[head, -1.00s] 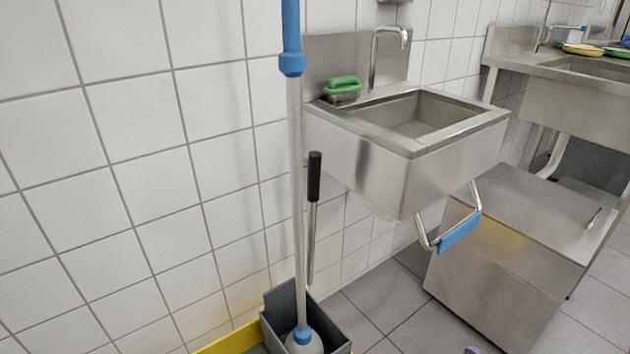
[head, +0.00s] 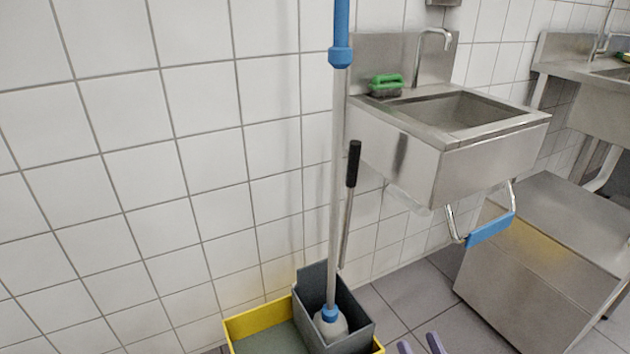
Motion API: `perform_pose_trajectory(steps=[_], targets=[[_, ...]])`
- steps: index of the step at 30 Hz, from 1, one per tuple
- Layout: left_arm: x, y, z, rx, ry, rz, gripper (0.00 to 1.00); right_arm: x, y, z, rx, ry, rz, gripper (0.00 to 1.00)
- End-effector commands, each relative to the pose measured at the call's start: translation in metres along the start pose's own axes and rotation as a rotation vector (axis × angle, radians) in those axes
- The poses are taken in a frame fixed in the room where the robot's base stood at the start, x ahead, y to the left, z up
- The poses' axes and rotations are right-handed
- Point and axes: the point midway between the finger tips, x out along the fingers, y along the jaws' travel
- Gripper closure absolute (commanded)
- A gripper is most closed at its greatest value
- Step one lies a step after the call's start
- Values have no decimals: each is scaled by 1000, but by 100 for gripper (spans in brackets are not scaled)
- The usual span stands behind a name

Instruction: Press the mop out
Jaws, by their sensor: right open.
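The mop stands upright, with a blue upper handle (head: 340,40), a long grey shaft (head: 336,170) and a whitish head (head: 330,322) under a blue collar. Its head sits inside the grey wringer box (head: 362,326), which rests on the yellow bucket (head: 240,327). A wringer lever with a black grip (head: 352,165) rises behind and to the right of the mop shaft. My right gripper (head: 421,344) shows only two purple fingertips at the bottom edge, spread apart and empty, to the right of the wringer box. My left gripper is out of view.
A steel cabinet (head: 530,260) stands at right. The tiled wall is close behind the bucket.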

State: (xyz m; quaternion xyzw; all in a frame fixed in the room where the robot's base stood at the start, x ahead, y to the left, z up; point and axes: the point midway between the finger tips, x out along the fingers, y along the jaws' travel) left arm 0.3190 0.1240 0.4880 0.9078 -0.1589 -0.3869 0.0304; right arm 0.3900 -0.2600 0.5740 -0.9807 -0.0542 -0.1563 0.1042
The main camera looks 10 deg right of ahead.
Motion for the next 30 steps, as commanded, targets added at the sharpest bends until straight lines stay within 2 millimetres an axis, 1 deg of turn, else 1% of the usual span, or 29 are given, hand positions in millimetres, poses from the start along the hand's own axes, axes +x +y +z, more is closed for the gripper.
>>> perform_pose_trajectory(steps=[1,3,6,10,13,17,21,24,30], targets=[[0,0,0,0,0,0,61,9,-7,9,-2,-73,0,58],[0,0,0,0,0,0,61,17,-15,25,-12,-193,0,58],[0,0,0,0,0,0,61,22,-25,46,-33,-367,0,58],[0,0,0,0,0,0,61,16,-36,66,-67,-589,2,58],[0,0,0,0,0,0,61,3,-42,75,-97,-760,7,58],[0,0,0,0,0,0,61,-24,-46,78,-140,-978,18,58],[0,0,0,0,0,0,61,-56,-46,71,-176,-1174,35,58],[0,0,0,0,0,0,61,-76,-46,64,-193,-1275,45,58],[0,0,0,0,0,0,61,-107,-45,48,-216,-1428,64,58]])
